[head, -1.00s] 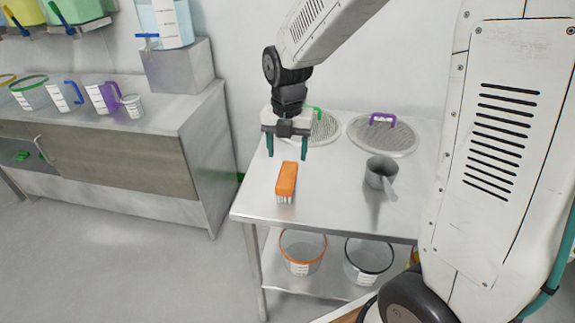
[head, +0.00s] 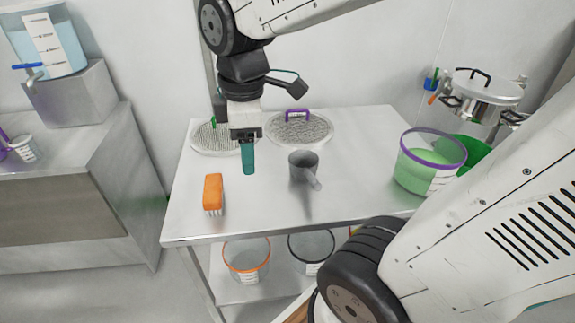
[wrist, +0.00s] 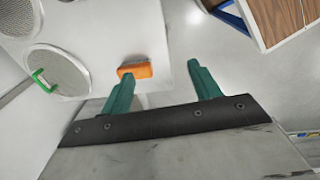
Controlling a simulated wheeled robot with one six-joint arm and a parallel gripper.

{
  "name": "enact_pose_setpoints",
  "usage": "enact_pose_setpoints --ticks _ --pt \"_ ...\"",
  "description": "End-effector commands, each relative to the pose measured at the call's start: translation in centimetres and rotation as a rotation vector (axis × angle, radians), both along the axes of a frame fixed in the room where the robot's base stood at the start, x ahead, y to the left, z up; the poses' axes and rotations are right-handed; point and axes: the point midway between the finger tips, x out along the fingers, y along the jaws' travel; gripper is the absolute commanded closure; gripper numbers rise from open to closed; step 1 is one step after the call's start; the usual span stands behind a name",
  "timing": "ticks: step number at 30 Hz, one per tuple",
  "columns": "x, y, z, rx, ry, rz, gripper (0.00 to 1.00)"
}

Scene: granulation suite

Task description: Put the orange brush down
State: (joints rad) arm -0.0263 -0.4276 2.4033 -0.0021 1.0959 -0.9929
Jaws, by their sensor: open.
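The orange brush (head: 213,193) stands on the metal table, bristles down, near the table's front left. It also shows in the wrist view (wrist: 135,70), just beyond one finger. My gripper (head: 248,172) has teal fingers and hangs above the table, to the right of the brush and apart from it. In the wrist view the two fingers (wrist: 163,80) are spread with nothing between them.
A grey scoop (head: 303,166) lies right of my gripper. Two round mesh sieves stand behind, one with a purple handle (head: 297,116). A purple-rimmed tub (head: 425,165) of green material stands at the right. Buckets (head: 246,262) sit on the lower shelf.

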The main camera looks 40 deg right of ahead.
Motion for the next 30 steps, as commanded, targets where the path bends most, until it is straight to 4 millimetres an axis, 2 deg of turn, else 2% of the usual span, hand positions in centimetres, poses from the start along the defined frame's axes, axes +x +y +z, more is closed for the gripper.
enact_pose_setpoints --ticks 1,6,12,17,30 --pt "-1.7 -0.2 0.5 0.011 -0.014 -0.136 0.38" --pt "-6.2 -0.5 1.0 0.05 -0.032 -0.592 0.38" --pt "-9.4 -0.7 0.8 0.084 -0.043 -0.931 0.38" --pt "-10.1 -0.8 0.7 0.091 -0.043 -1.018 0.38" --pt "-10.0 -0.8 0.7 0.091 -0.043 -1.019 0.38"
